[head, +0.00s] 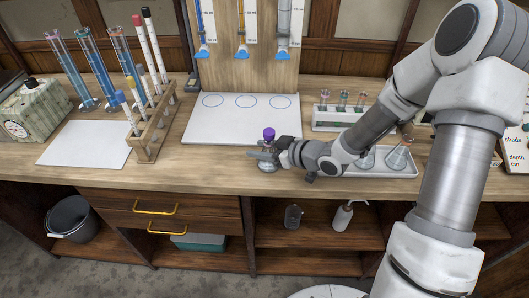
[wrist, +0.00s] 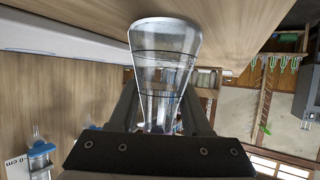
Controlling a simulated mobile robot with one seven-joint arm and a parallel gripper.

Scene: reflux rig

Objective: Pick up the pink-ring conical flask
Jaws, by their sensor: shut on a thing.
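My gripper (head: 265,155) is shut on a clear conical flask (head: 267,168) with a purple top, near the front of the bench in front of the white board. In the wrist view the same flask (wrist: 165,60) has its neck between my fingers (wrist: 160,115) and its wide base away from the palm. Dark lines circle its glass; I cannot make out a pink ring. I cannot tell whether its base touches the bench. Other conical flasks (head: 398,158) stand on a grey tray (head: 385,174) to the right, partly behind my arm.
A white board (head: 240,128) with blue circles lies behind my gripper. A wooden rack (head: 153,140) with tubes stands to the left, beside a white sheet (head: 85,144). A small tube rack (head: 335,118) stands behind my arm. The bench front left of my gripper is clear.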

